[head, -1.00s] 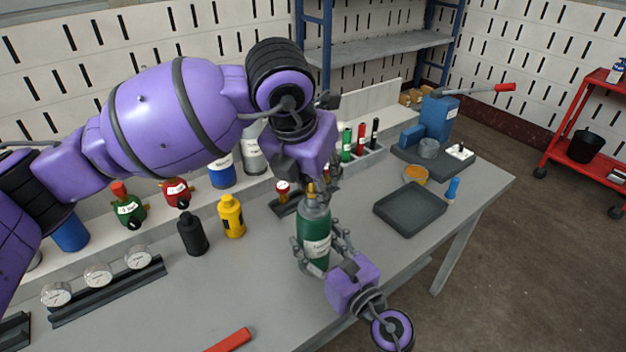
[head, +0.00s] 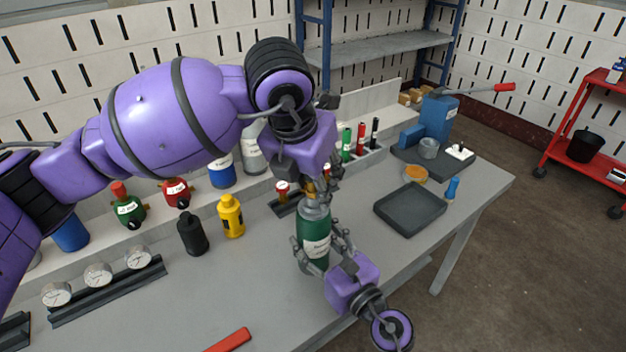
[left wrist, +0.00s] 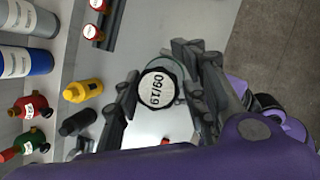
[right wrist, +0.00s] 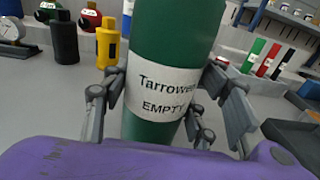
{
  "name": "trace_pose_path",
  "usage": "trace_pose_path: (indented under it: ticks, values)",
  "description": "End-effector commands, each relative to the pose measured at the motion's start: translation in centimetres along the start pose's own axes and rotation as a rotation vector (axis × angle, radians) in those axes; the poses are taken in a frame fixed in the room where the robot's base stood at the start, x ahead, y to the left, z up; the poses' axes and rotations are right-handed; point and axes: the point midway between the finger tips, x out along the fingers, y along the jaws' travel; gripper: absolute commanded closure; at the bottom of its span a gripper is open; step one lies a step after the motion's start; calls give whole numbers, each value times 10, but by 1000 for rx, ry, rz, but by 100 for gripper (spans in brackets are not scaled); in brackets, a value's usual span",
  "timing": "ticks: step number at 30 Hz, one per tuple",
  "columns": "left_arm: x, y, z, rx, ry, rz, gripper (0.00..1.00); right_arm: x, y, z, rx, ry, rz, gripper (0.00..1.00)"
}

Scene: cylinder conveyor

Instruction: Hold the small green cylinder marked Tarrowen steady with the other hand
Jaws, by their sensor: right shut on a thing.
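The green cylinder (head: 315,243) with a grey shoulder stands upright at the table's front. Its white label reads "Tarrowen EMPTY" in the right wrist view (right wrist: 160,90). My right gripper (head: 323,255) is shut on its body, with fingers on both sides. My left gripper (head: 322,192) comes down from above at the cylinder's top and hides most of the valve end. In the left wrist view its open fingers (left wrist: 160,88) stand on either side of a round, dark-rimmed white cap marked "09/19" (left wrist: 158,90). I cannot tell whether they touch it.
A yellow bottle (head: 231,216) and a black bottle (head: 192,233) stand left of the cylinder. A dark tray (head: 410,208) lies to the right. Gauges (head: 98,274) sit in a rack at the left. A red bar (head: 229,340) lies at the front edge.

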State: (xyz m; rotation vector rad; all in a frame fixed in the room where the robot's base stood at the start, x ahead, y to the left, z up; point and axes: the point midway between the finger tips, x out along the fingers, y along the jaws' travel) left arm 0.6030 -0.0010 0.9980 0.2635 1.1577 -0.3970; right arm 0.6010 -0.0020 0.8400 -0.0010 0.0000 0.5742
Motion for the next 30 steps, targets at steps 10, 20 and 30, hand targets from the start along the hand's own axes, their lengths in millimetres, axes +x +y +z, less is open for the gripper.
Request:
trace_pose_path:
  ticks: [10, 20, 30]
  values:
    - [-2, 1, 1, -1, -1, 2, 59, 0, 0, 0, 0, 0, 0, 77]
    - [-23, 1, 10, -1, -1, 2, 59, 0, 0, 0, 1, 0, 0, 77]
    - [-23, 0, 10, -1, 0, 2, 59, 0, 0, 0, 1, 0, 0, 77]
